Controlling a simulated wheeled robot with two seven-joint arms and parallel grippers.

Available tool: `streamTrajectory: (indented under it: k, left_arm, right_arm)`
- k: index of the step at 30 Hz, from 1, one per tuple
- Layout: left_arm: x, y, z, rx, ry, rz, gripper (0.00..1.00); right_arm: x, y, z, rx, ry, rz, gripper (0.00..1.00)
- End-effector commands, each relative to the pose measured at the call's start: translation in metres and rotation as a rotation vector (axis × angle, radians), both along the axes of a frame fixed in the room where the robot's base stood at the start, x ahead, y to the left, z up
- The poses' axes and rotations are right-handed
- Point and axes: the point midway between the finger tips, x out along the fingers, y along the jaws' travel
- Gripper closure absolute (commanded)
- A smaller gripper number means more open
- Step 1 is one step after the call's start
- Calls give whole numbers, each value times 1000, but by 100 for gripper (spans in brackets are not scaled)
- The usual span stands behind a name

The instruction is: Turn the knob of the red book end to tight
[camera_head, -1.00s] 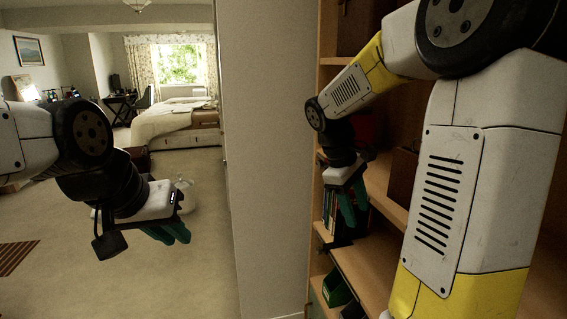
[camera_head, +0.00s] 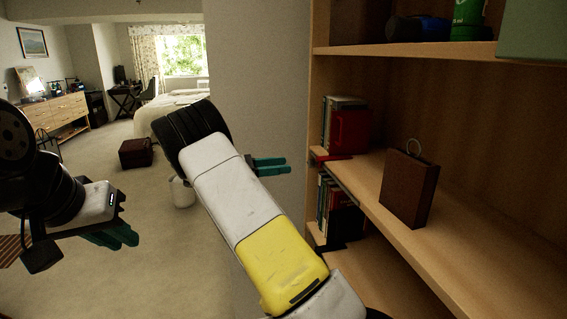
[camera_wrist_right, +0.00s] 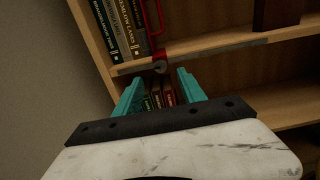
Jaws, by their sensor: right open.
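The red book end (camera_head: 350,132) stands on the middle shelf of the bookcase, against a row of books. In the head view my right gripper (camera_head: 272,165) points at the bookcase from the left. My left gripper (camera_head: 122,236) hangs over the floor; its jaw gap is unclear.
A brown box with a ring handle (camera_head: 409,187) stands on the same shelf (camera_head: 455,250). More books (camera_head: 340,212) stand on the shelf below. Bottles and cans lie on the top shelf. A wall adjoins the bookcase; carpet lies open at left.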

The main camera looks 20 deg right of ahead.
Motion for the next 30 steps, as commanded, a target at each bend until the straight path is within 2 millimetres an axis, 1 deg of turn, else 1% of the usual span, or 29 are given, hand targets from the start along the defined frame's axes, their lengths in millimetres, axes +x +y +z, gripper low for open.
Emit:
streamTrajectory:
  k: [5,9,12,15,19,26,30]
  left_arm:
    - [0,0,0,0,0,0,83]
    - [0,0,0,0,0,0,83]
    - [0,0,0,0,0,0,83]
    - [0,0,0,0,0,0,83]
    - [0,0,0,0,0,0,83]
    - [0,0,0,0,0,0,83]
    - [0,0,0,0,0,0,83]
  right_arm:
    - [-2,-23,0,-1,1,-2,52]
    - [-3,-47,0,0,0,-4,52]
    - [-4,-60,0,1,0,-2,52]
    - [-4,-70,0,2,0,-2,52]
    - [-4,-75,0,3,-2,0,52]
    - [-5,-76,0,3,-1,0,52]
    - [-5,-76,0,3,-1,0,80]
